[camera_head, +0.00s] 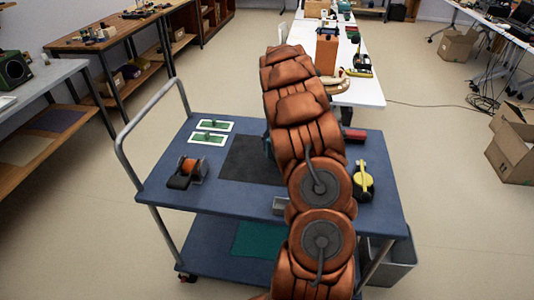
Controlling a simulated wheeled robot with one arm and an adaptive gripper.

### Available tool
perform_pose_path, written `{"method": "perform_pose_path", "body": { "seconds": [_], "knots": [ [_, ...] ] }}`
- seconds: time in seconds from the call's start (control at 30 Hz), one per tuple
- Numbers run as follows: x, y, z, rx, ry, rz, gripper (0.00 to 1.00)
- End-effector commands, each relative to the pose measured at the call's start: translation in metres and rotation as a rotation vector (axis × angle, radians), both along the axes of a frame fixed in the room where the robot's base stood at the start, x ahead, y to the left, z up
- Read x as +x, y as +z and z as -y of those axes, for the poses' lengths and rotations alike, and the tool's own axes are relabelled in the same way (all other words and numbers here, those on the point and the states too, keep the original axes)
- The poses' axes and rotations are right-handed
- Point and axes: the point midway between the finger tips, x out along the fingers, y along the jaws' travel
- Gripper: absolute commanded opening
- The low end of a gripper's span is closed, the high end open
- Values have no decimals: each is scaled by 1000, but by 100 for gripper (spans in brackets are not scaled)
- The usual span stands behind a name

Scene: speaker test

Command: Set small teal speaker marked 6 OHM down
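My arm, with its orange covers, runs up the middle of the view over a blue cart (238,200). My gripper is not visible; the arm hides it. A narrow teal edge (268,146) shows at the arm's left side above a dark mat (245,165). It may be part of the small teal speaker, but most of it is hidden and no 6 OHM mark can be read. I cannot tell whether it is held or resting on the mat.
On the cart are two green-and-white cards (209,131), an orange spool device (188,172), a yellow-and-black tool (363,182), a red block (354,136) and a small grey box (280,206). A white table (365,93) stands behind. The cart's left front is clear.

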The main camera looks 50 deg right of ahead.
Motion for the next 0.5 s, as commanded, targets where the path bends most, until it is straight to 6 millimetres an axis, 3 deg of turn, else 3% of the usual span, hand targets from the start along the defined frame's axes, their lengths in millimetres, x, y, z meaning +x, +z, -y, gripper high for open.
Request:
{"method": "perform_pose_path", "body": {
  "seconds": [0.2, 0.43, 0.5],
  "knots": [
    [15, -1, -20, 1, 1, 0, 10],
    [22, -3, -30, 1, 2, -3, 10],
    [20, -11, -29, 4, -1, -5, 10]
  ]
}}
